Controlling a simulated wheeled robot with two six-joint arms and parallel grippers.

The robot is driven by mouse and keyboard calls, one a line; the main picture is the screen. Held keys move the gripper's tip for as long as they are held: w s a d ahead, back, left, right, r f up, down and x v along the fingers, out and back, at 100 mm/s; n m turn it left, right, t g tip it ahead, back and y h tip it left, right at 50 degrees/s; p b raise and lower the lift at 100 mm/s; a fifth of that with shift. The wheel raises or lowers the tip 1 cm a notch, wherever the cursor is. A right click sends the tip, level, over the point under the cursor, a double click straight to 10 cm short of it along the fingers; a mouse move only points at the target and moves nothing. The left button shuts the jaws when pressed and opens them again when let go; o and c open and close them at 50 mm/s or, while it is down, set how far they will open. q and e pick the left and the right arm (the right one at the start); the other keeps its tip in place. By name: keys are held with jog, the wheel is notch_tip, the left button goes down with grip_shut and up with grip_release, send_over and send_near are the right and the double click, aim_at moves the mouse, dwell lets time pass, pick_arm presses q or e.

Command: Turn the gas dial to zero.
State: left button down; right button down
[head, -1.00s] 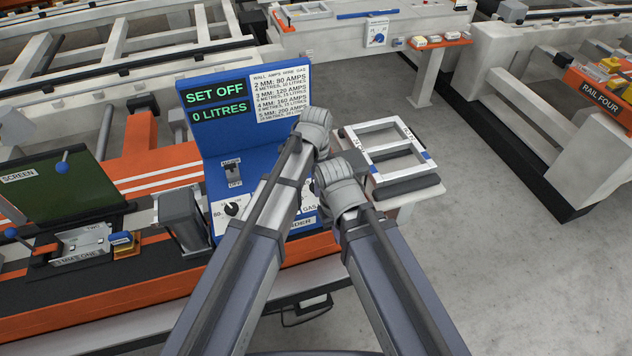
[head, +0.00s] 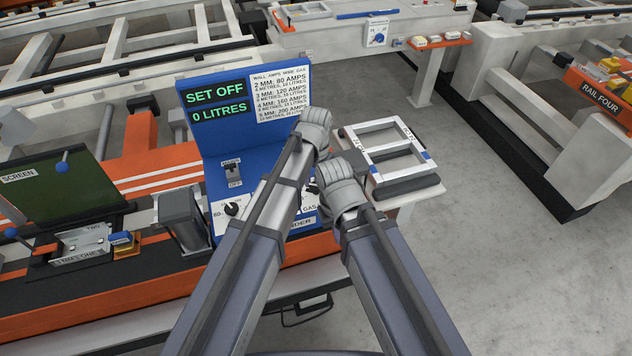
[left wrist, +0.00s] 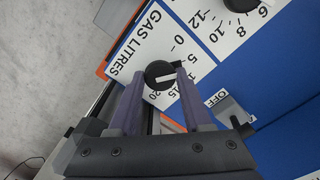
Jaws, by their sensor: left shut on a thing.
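The gas dial (left wrist: 158,72) is a round black knob with a white pointer bar, on a white scale marked GAS LITRES in the left wrist view. My left gripper (left wrist: 160,77) has one finger on each side of the knob and is shut on it. The pointer lies roughly crosswise between the fingers; its exact reading is unclear, as a finger covers part of the scale. In the head view my arms hide most of the dial. The blue welder panel (head: 218,145) shows SET OFF and 0 LITRES on its display (head: 205,112). My right gripper's fingers are not visible.
A toggle switch (head: 233,172) marked OFF and another black dial (head: 232,208) are left of my arms. A grey block (head: 182,220) stands beside the panel. A white frame (head: 390,155) lies on a stand to the right. Open floor is at the lower right.

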aim_at(316, 185)
pick_arm(q)
jog(key=n, duration=0.4)
jog(key=shift+n, duration=2.3)
jog(key=shift+c, duration=1.7)
grip_release()
jog(key=shift+r, duration=0.1)
notch_tip(316, 185, up, 8)
jog(key=p, duration=0.8)
jog(key=shift+f, duration=0.2)
